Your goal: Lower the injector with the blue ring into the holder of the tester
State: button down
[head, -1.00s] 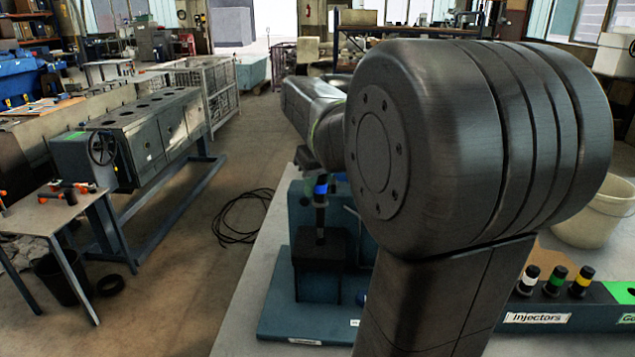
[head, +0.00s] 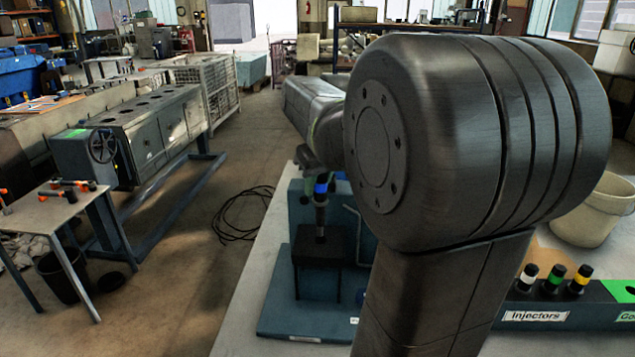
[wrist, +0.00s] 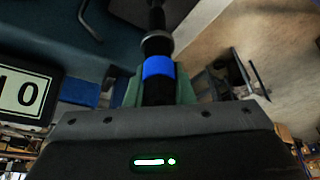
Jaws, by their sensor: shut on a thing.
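The injector with the blue ring (head: 321,190) stands upright at the tester (head: 312,262), its lower end at the black holder block (head: 320,243). Whether its tip is inside the holder is hard to tell. In the wrist view the blue ring (wrist: 159,67) and dark body show between the green-grey finger pads. My gripper (wrist: 158,90) is shut on this injector. In the head view the gripper is small and partly hidden behind my own arm, above the tester.
An injector rack (head: 530,315) labelled "Injectors" holds white-, green- and yellow-ringed injectors at the right. A beige bucket (head: 592,215) stands behind it. A display reading "10" (wrist: 22,95) shows in the wrist view. The bench left of the tester is clear.

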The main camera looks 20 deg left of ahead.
aim_at(318, 221)
jog(key=shift+f, duration=0.1)
jog(key=shift+f+b, duration=1.05)
jog(key=shift+f, duration=0.7)
jog(key=shift+f+b, duration=0.95)
jog(key=shift+f, duration=0.7)
jog(key=shift+f+b, duration=0.8)
jog(key=shift+f, duration=0.55)
jog(key=c, duration=0.8)
grip_release()
jog(key=shift+o, duration=0.2)
